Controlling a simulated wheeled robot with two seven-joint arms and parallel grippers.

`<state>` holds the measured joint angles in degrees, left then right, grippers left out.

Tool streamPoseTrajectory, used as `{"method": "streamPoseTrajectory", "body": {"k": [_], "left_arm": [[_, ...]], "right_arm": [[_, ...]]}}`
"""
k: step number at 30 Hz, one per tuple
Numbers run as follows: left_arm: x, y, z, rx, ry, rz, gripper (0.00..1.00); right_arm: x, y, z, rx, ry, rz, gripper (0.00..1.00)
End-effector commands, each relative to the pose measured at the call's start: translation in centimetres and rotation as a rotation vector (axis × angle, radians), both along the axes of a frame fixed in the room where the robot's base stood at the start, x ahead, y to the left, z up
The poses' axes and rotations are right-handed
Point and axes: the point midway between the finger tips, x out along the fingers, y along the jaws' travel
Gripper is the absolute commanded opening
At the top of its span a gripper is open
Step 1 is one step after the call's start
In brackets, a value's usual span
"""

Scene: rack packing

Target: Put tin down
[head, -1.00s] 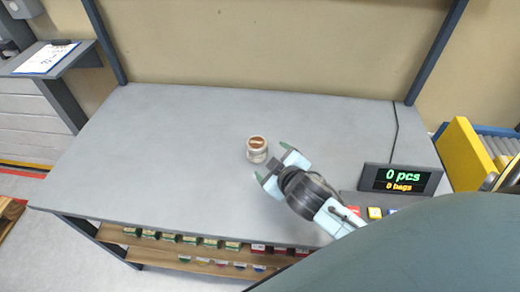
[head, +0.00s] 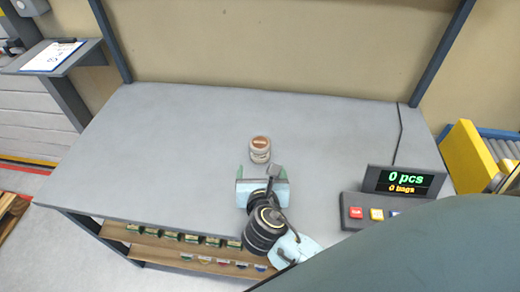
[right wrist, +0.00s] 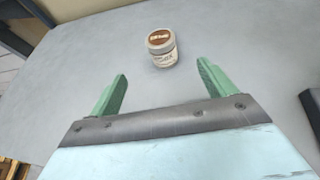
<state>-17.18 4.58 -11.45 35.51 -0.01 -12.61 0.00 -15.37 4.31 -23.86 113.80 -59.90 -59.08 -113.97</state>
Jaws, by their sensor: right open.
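The tin (head: 260,150) is a small white round jar with a brown lid. It stands upright on the grey table (head: 190,130), near the middle. My right gripper (head: 261,172) is open and empty, just in front of the tin and apart from it. In the right wrist view the tin (right wrist: 161,48) stands beyond the two green fingertips (right wrist: 163,75), between their lines. My left gripper is not in view.
A display with a button panel (head: 400,180) stands at the table's right, reading 0 pcs and 0 bags. Shelves with small boxes (head: 190,238) run below the front edge. The table's left half is clear.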

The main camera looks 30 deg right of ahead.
Motion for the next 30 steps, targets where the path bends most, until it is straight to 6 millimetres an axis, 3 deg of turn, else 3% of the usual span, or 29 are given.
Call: {"method": "streamPoseTrajectory", "body": {"k": [12,20,30], "left_arm": [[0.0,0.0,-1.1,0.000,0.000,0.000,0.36],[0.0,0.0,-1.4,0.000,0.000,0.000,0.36],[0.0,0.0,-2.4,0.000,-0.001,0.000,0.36]], "right_arm": [[5.4,-2.8,-2.5,-0.021,0.007,0.007,0.83],[7.1,-3.7,-3.2,-0.019,0.007,0.006,0.83],[10.8,-5.7,-4.7,-0.019,0.007,0.007,0.83]]}}
